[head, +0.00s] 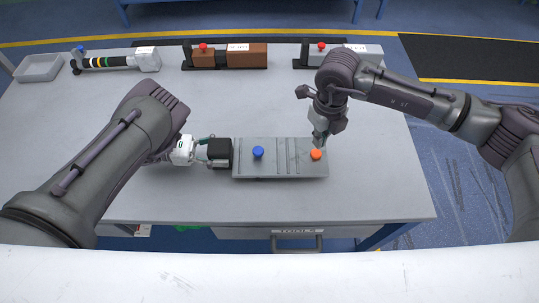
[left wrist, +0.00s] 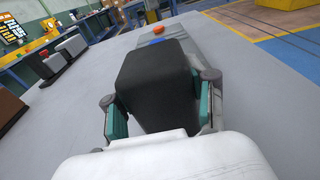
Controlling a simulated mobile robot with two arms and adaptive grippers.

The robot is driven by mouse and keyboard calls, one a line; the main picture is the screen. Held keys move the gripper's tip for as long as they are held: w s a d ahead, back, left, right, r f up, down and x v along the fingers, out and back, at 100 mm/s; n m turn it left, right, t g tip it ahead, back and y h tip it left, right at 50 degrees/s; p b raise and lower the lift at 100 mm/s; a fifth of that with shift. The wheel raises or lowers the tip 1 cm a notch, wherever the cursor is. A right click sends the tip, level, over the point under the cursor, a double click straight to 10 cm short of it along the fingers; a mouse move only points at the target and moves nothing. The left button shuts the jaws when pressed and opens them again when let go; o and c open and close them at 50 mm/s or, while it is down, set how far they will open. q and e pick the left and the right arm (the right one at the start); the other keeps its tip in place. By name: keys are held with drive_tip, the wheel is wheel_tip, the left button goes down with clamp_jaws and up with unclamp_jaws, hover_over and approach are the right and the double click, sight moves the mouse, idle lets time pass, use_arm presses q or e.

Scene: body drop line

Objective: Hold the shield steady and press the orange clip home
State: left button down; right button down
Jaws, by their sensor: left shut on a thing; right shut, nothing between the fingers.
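The shield (head: 286,160), a flat grey ribbed plate, lies on the table near its front edge; its far end shows in the left wrist view (left wrist: 182,32). A blue clip (head: 258,152) sits on its left part and the orange clip (head: 316,154) near its right end. The orange clip also shows in the left wrist view (left wrist: 154,30). My left gripper (head: 212,152) is shut on the black block (head: 220,150) at the shield's left end, seen close in the left wrist view (left wrist: 155,85). My right gripper (head: 320,138) is shut and empty, its tips right at the orange clip; contact is unclear.
Along the table's back stand a black-and-white part (head: 115,62), a brown block assembly (head: 225,56) and a grey one (head: 340,52). A grey bin (head: 39,67) is at the back left corner. The middle of the table (head: 230,100) is clear.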

use_arm(q)
drive_tip(key=shift+s+f, duration=0.15)
drive_tip(key=shift+f, duration=0.15)
use_arm(e)
drive_tip(key=shift+r, duration=2.4)
use_arm(q)
drive_tip(key=c, duration=0.7)
unclamp_jaws()
drive_tip(key=o, duration=0.4)
drive_tip(key=shift+r, duration=0.15)
drive_tip(key=a, duration=0.7)
drive_tip(key=shift+a+r, duration=0.25)
drive_tip(key=shift+r, duration=0.1)
use_arm(e)
drive_tip(key=shift+w, duration=0.1)
